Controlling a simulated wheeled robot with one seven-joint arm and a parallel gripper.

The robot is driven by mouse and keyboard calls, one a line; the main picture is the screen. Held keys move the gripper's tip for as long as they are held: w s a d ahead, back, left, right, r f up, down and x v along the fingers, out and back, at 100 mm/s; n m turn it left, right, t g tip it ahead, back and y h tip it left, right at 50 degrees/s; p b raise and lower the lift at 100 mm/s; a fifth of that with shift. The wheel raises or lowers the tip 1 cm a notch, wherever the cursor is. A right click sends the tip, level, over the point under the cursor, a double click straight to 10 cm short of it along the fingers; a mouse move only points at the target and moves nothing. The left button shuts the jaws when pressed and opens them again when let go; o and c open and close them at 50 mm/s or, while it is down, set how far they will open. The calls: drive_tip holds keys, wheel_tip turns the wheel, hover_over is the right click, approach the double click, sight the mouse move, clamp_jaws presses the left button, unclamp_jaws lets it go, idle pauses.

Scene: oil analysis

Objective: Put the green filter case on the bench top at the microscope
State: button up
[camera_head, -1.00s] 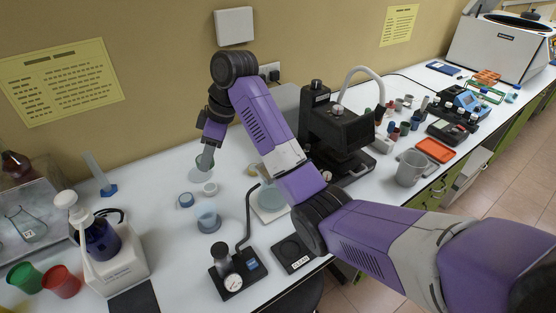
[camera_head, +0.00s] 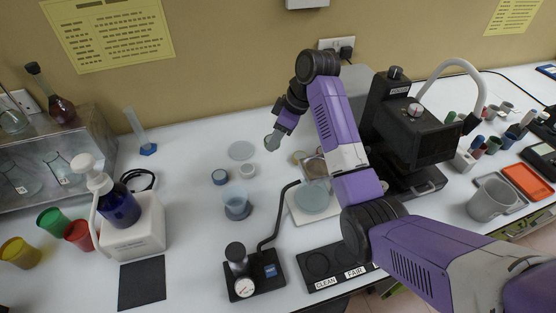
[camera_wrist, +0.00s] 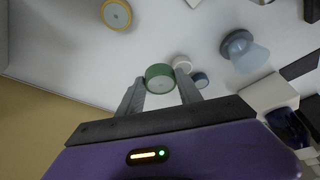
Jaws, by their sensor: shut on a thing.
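My gripper (camera_head: 275,137) is shut on the green filter case (camera_wrist: 160,78), a short round green case with a pale face. The case shows between the fingertips in the wrist view, and appears small and greyish at the fingertips in the head view. It is held above the white bench top (camera_head: 190,225), near the wall. The black microscope (camera_head: 413,132) stands on the bench to the right of my gripper, partly behind my forearm. Its stage is partly hidden.
A yellow-rimmed case (camera_wrist: 116,14) is close by. A gauge stand (camera_head: 250,275) and grey jug (camera_head: 490,200) stand nearer the front.

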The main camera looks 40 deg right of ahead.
sight(272, 166)
wheel_tip(272, 166, down, 9)
drive_tip(key=shift+f+p, duration=0.2)
drive_tip(key=shift+p, duration=0.25)
drive_tip(key=shift+f, duration=0.15)
drive_tip(key=o, duration=1.3)
drive_tip(key=b+v, duration=0.1)
drive_tip(key=v, duration=1.1)
drive_tip(key=shift+s, duration=0.1)
